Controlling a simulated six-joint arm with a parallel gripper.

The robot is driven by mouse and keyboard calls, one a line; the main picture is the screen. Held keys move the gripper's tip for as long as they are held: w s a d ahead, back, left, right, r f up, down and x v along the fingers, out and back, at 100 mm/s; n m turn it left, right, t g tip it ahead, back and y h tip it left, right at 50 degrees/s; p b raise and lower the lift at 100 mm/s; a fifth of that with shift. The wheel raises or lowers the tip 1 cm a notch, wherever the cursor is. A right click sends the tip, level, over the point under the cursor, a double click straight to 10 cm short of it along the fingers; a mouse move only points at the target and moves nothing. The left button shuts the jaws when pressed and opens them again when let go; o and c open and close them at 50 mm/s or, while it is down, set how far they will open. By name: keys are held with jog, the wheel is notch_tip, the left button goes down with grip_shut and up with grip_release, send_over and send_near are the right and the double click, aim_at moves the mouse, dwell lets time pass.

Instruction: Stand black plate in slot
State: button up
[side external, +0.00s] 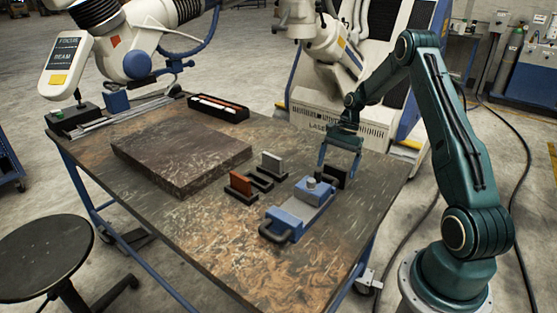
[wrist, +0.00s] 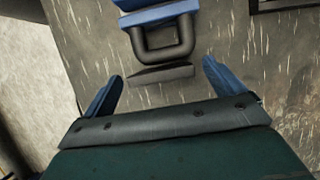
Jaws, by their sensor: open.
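The black plate (side external: 343,178) stands at the right end of the blue device, partly hidden by my gripper in the side view. In the wrist view the plate (wrist: 162,74) is a dark bar just beyond a black loop handle. My gripper (side external: 339,166) is open above the plate, with one blue finger on each side and gaps between. Its fingertips (wrist: 162,80) also show in the wrist view. The dark slot holder (side external: 259,181) has an empty-looking middle place, between an orange-red plate (side external: 241,184) and a grey plate (side external: 272,161), which stand upright.
The blue device (side external: 300,207) with handles lies between my gripper and the holders. A large dark slab (side external: 180,150) lies to the left on the table (side external: 250,270). An open black case (side external: 218,107) sits at the back. The table's front is clear.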

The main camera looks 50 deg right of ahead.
jog(key=shift+r, duration=0.1)
jog(key=v, duration=1.2)
dwell(0.7)
